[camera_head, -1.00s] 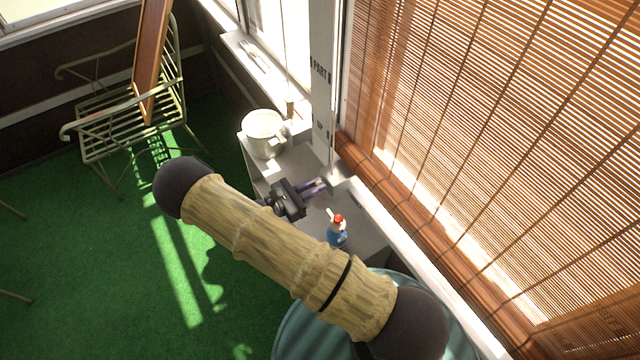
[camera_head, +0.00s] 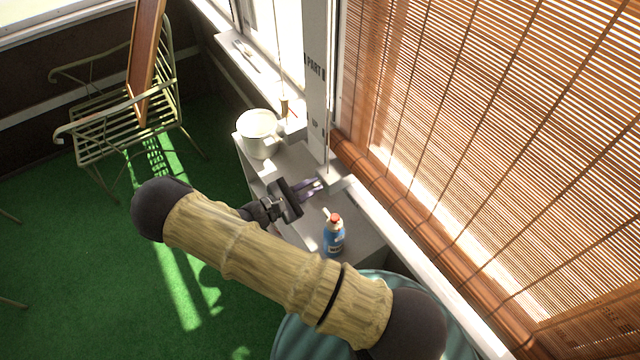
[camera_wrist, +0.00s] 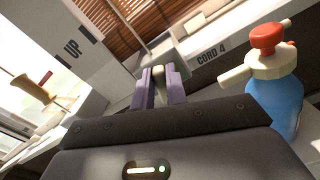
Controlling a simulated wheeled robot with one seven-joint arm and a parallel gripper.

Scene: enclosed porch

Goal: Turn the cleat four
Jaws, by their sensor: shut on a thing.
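My gripper (camera_head: 309,188) reaches over the grey ledge, beside the white post. In the wrist view its two purple fingers (camera_wrist: 160,88) are shut on a small pale upright piece, which looks like the cleat (camera_wrist: 158,74). The cleat stands just in front of a grey block and left of a "CORD 4" label (camera_wrist: 212,50). The fingers hide its sides and lower part, so how far it is turned cannot be told. In the head view the cleat is only a pale speck at the fingertips.
A blue spray bottle (camera_head: 333,238) with a red cap stands close to the right of my gripper. A white pot (camera_head: 257,133) stands on the ledge (camera_head: 297,157) behind. The white post (camera_head: 317,80) and wooden blinds (camera_head: 480,130) bound the far side.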

